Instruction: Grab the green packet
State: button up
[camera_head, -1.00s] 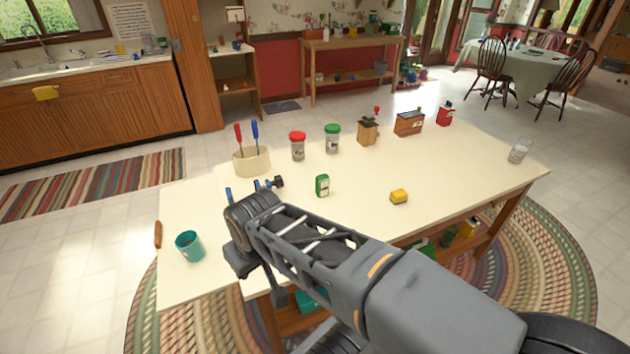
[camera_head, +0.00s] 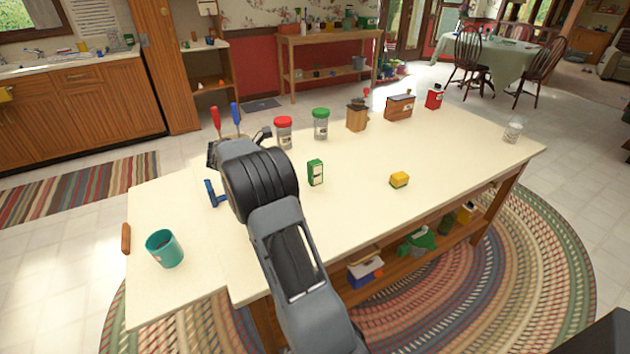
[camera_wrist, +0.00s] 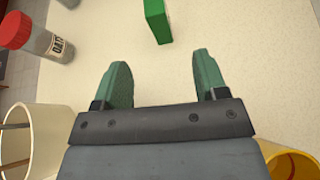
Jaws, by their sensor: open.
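The green packet (camera_head: 316,172) is a small upright box with a pale label, standing on the cream tabletop (camera_head: 350,220) in the middle of the head view. In the wrist view the green packet (camera_wrist: 158,20) is at the top, just beyond the fingertips and apart from them. My gripper (camera_wrist: 158,75) is open, with two green fingers and nothing between them. In the head view my arm reaches over the table's left part and mostly hides the gripper, left of the packet.
A red-lidded jar (camera_head: 283,133) and a green-lidded jar (camera_head: 321,125) stand behind the packet. A yellow block (camera_head: 399,180) lies to its right. A teal cup (camera_head: 164,248) is at the front left. A cream holder (camera_wrist: 28,145) stands close beside my gripper. Tabletop around the packet is clear.

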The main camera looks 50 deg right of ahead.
aim_at(309, 165)
jog(key=shift+n+g+h, duration=0.3)
jog(key=shift+h, duration=0.2)
jog(key=x, duration=0.6)
jog(key=w+x, duration=0.1)
jog(key=x, duration=0.2)
jog(key=shift+d+f+b, duration=0.2)
jog(key=shift+f+b, duration=0.2)
jog(key=shift+x, duration=3.1)
jog(key=shift+a+f, duration=0.1)
jog(key=shift+c, duration=0.4)
jog(key=c, duration=0.9)
